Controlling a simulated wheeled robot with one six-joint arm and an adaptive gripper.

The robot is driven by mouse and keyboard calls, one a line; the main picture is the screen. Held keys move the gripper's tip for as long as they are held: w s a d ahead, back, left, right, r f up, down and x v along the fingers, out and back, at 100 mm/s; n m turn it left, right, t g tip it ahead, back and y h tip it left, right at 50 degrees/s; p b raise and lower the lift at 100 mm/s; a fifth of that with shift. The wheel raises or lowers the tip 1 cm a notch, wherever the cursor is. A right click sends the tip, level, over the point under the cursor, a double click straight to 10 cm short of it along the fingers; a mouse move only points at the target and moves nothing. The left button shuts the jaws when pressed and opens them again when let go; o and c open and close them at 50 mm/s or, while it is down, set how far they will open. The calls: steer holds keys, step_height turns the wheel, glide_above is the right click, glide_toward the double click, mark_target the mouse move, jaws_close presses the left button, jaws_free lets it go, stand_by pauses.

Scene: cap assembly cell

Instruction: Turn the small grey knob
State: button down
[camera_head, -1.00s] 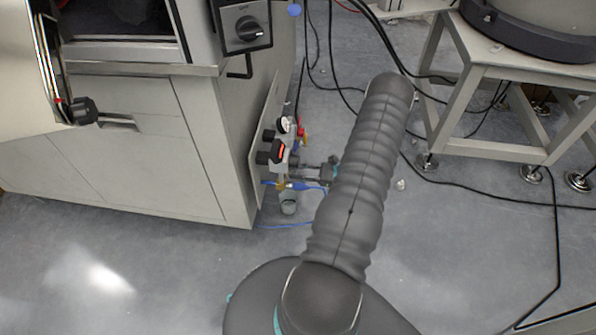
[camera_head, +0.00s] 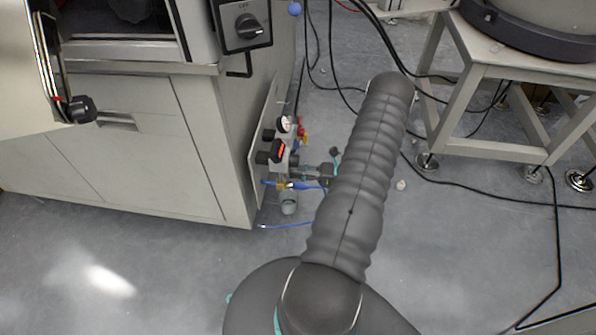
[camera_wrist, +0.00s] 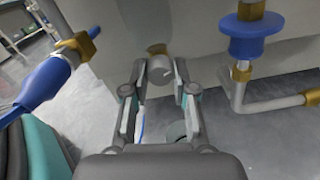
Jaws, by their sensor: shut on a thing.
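The small grey knob (camera_wrist: 160,69) shows in the wrist view, a short round cylinder with a brass fitting behind it. My gripper (camera_wrist: 160,82) is around it, one finger on each side, and is shut on the knob. In the head view my gripper (camera_head: 322,172) is at the valve assembly on the cabinet's side, partly hidden by my own arm. The knob itself cannot be made out there.
A blue fitting (camera_wrist: 45,82) is close on the left in the wrist view. A blue round part (camera_wrist: 250,40) and a bent metal pipe (camera_wrist: 275,104) are on the right. A gauge (camera_head: 284,124) sits above, and a metal-framed stand (camera_head: 490,110) is at right.

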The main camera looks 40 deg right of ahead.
steer(key=c, duration=0.9)
jaws_free()
steer(key=shift+c, duration=0.2)
steer(key=v, duration=1.2)
